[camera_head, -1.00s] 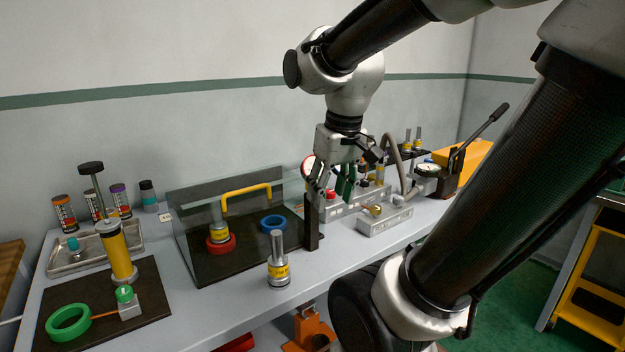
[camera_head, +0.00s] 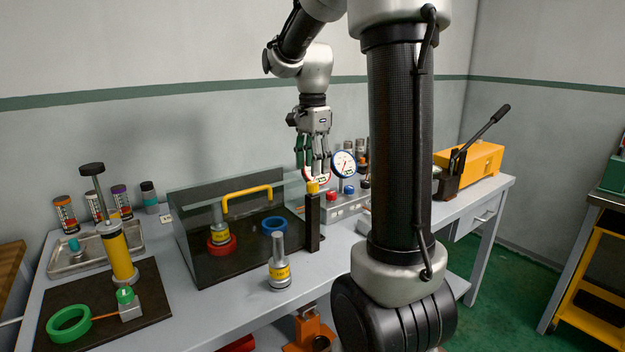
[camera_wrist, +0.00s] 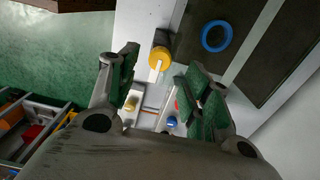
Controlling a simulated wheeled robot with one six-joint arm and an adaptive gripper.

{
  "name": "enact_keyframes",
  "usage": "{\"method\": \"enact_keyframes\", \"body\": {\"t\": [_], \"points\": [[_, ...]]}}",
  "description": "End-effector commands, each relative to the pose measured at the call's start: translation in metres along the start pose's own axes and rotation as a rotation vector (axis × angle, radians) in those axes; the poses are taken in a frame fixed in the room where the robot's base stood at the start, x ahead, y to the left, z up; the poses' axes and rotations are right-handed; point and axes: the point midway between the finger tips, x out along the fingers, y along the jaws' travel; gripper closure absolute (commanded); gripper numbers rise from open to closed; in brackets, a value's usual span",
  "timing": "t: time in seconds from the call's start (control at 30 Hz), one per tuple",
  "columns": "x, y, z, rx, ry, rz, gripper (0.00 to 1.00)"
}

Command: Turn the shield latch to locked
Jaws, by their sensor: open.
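The shield latch (camera_head: 312,187) is a yellow knob on top of a dark upright post (camera_head: 313,225) at the right front corner of the clear shield. In the wrist view the latch (camera_wrist: 159,57) is a round yellow cap with a pale lever pointing toward the gripper. The clear shield with its yellow handle (camera_head: 247,194) is down over a dark base. My gripper (camera_head: 313,168) points down, close above or behind the latch. In the wrist view its green-padded fingers (camera_wrist: 163,78) are apart and empty, with the latch beyond them. I cannot tell whether they touch it.
Inside the shield are a blue ring (camera_head: 273,225) and a yellow-banded fitting on a red ring (camera_head: 221,240). A similar fitting (camera_head: 279,265) stands in front on the bench. A gauge (camera_head: 343,163) and a valve block (camera_head: 345,205) are right of the latch.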

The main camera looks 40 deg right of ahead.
Motion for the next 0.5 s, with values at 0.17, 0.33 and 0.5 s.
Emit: {"method": "enact_keyframes", "body": {"t": [0.17, 0.33, 0.5], "points": [[0.030, 0.001, 0.000, -0.001, -0.001, 0.003, 0.51], [0.045, 0.000, 0.000, -0.002, 0.000, 0.000, 0.51], [0.047, 0.000, 0.000, -0.002, 0.000, -0.001, 0.51]]}}
